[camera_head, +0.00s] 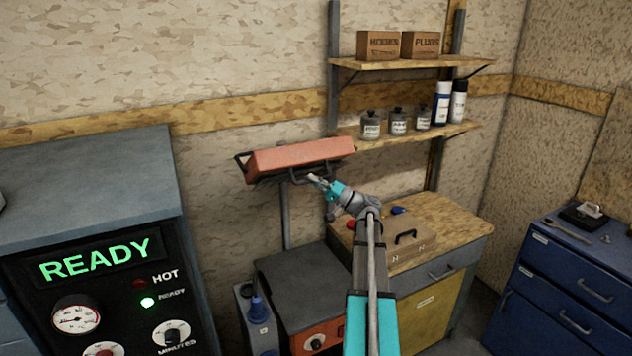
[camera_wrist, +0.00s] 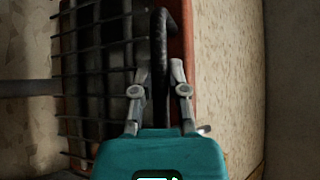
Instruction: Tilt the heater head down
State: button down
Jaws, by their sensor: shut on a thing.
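The heater head (camera_head: 300,156) is a long orange-red housing on a thin grey post, in the middle of the head view. Its top face shows there and its underside is mostly hidden. In the wrist view its dark wire grille (camera_wrist: 95,75) and orange edge (camera_wrist: 184,40) fill the left and middle. A black bar handle (camera_wrist: 160,50) runs along the grille. My gripper (camera_head: 314,180) is at the head's lower right side. In the wrist view my gripper (camera_wrist: 160,75) has a finger on each side of the handle and is shut on it.
The heater's base cabinet (camera_head: 305,290) stands below the post. Shelves (camera_head: 410,130) with bottles and boxes hang above. A panel reading READY (camera_head: 95,260) stands at left, a blue drawer cabinet (camera_head: 565,280) at right.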

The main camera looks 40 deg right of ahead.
jog(key=shift+s+a+f, duration=0.1)
jog(key=shift+f, duration=0.05)
jog(key=c, duration=0.6)
grip_release()
jog(key=shift+c, duration=0.2)
